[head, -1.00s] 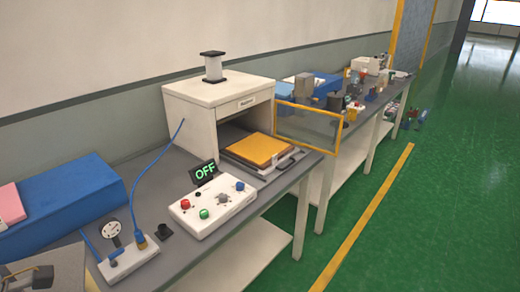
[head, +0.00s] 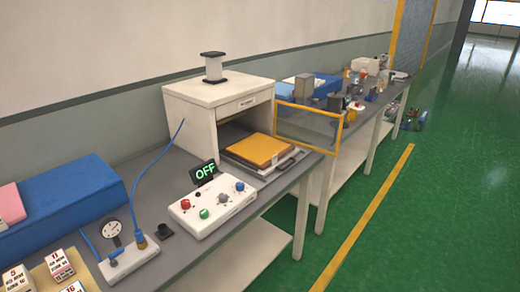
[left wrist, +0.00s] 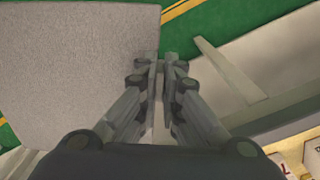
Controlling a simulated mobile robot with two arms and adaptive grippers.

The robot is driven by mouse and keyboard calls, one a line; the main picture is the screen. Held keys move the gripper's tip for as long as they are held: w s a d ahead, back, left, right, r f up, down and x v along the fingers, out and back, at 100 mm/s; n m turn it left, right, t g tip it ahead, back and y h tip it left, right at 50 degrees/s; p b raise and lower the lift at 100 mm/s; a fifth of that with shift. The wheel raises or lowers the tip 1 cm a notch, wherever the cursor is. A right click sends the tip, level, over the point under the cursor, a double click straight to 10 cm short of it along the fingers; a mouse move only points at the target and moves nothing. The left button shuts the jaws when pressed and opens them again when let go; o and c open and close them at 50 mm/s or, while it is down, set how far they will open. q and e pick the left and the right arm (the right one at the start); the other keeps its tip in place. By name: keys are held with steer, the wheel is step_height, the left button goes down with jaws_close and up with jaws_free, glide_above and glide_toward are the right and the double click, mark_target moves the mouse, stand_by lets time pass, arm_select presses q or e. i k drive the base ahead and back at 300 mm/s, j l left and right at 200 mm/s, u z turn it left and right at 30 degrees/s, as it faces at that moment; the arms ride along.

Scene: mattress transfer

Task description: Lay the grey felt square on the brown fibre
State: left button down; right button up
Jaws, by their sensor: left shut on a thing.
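The grey felt square (left wrist: 75,65) fills the upper left of the left wrist view. My left gripper (left wrist: 160,62) is shut on its right edge and holds it off the floor and bench below. Neither the felt nor my left gripper shows in the head view now. A flat stack with an orange-brown top sheet (head: 260,149) lies on a tray at the mouth of the white press box. A darker brown layer shows along its front edge; I cannot tell which layer is the brown fibre. My right gripper is in neither view.
The white press box (head: 218,108) stands behind the stack, with a yellow-framed clear guard (head: 309,126) to its right. A control box (head: 213,205) and an "OFF" display (head: 204,172) stand in front. A gauge unit (head: 128,255) and numbered blocks (head: 62,266) are at lower left.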

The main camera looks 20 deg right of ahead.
mark_target(260, 148)
steer(key=i+l+z, duration=0.1)
steer(key=l, duration=0.35)
steer(key=i+l+z, duration=0.1)
steer(key=l, duration=0.3)
steer(key=i+l+z, duration=0.1)
steer(key=i+l, duration=0.15)
steer(key=l, duration=0.15)
steer(key=i+l+z, duration=0.1)
steer(key=l, duration=0.3)
steer(key=i+l+z, duration=0.1)
steer(key=i+l, duration=0.15)
steer(key=l, duration=0.15)
steer(key=i+l+z, duration=0.1)
steer(key=l, duration=0.25)
steer(key=i, duration=0.1)
